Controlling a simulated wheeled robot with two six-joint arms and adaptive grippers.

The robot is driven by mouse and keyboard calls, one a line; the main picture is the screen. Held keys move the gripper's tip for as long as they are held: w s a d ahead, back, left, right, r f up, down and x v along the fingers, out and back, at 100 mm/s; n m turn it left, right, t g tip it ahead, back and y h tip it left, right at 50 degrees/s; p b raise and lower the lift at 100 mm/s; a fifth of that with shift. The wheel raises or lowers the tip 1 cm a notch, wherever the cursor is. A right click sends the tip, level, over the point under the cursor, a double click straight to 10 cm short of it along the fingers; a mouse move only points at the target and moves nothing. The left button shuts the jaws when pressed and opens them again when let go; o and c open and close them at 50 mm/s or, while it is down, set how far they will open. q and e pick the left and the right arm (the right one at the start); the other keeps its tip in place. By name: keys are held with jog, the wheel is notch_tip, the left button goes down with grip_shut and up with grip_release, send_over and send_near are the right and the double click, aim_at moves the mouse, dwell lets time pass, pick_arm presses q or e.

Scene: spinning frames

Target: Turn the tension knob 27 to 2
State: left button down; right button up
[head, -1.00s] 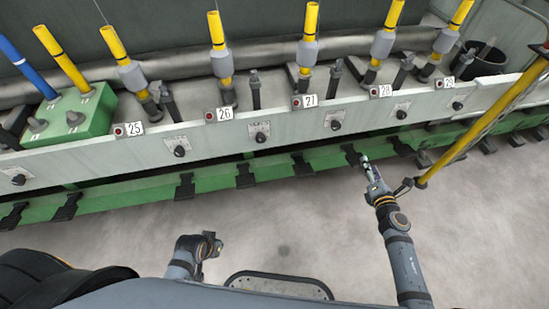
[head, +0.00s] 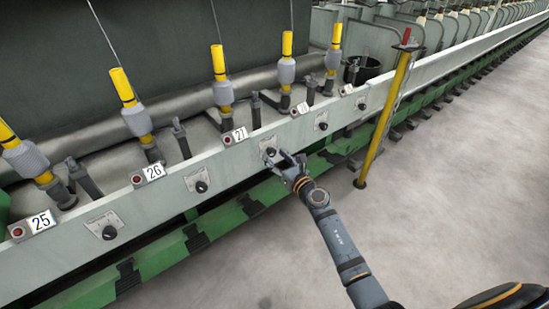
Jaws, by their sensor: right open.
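The tension knob 27 (head: 270,152) is a small black knob on a pale square plate. It is on the slanted white rail, right of and below the label 27 (head: 239,134). My right gripper (head: 291,158) is open and empty, just right of the knob with its fingers pointing up-left toward it. I cannot tell whether a fingertip touches the knob. The plate's marks and the knob's setting are too small to read. My left gripper is out of the head view.
Similar knobs sit along the rail, such as the knob by label 26 (head: 201,187) and the knob by label 28 (head: 321,126). A yellow post (head: 386,120) stands right of my right arm. Green machine base (head: 240,208) with black pedals runs below. Open grey floor (head: 450,200) lies right.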

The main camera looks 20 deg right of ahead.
jog(key=shift+w+a, duration=0.2)
jog(key=shift+w, duration=0.3)
grip_shut()
